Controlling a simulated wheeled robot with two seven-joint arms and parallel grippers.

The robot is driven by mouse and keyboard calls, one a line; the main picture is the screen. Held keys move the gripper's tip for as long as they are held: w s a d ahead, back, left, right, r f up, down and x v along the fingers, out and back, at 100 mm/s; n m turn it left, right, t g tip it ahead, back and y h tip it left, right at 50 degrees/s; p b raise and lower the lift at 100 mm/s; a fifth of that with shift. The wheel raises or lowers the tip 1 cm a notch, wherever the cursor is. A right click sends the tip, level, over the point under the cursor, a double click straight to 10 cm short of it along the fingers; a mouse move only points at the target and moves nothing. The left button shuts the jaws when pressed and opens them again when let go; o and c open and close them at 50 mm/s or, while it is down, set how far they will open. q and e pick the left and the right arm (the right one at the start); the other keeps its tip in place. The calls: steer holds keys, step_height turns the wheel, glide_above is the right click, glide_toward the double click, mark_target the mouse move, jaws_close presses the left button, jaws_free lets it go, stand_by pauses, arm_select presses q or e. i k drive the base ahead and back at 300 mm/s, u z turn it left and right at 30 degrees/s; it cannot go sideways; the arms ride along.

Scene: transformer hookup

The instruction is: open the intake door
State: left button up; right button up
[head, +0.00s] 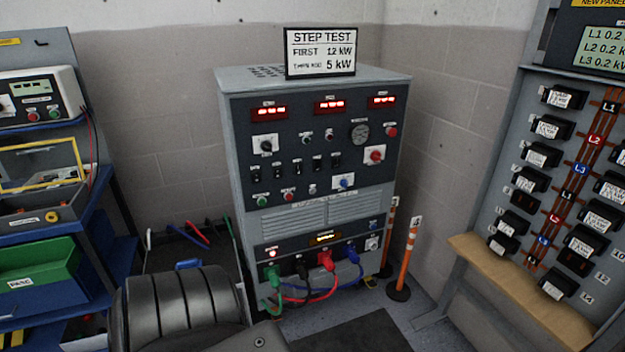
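A grey load-bank cabinet (318,165) with a dark control face stands in the corner, under a STEP TEST sign (320,52). A louvered panel (315,226) sits low on its front, flush with the face. A strip with small lettering too small to read runs along its top. No panel marked clearly as the intake door can be read, so I cannot tell for sure that this is it. A large dark rounded arm part of mine fills the bottom left. Neither gripper is in view.
Green, black, red and blue plugs (326,260) with cables hang below the louvers. Orange-white posts (405,258) stand right of the cabinet. A breaker panel (570,170) with a wooden ledge (525,290) is at right. A blue shelf (90,225) with a green bin (38,272) is at left.

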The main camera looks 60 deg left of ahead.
mark_target(346, 271)
steer(key=u, duration=0.3)
steer(key=i, duration=0.85)
steer(key=u, duration=0.85)
steer(key=i, duration=0.35)
steer(key=u, duration=0.25)
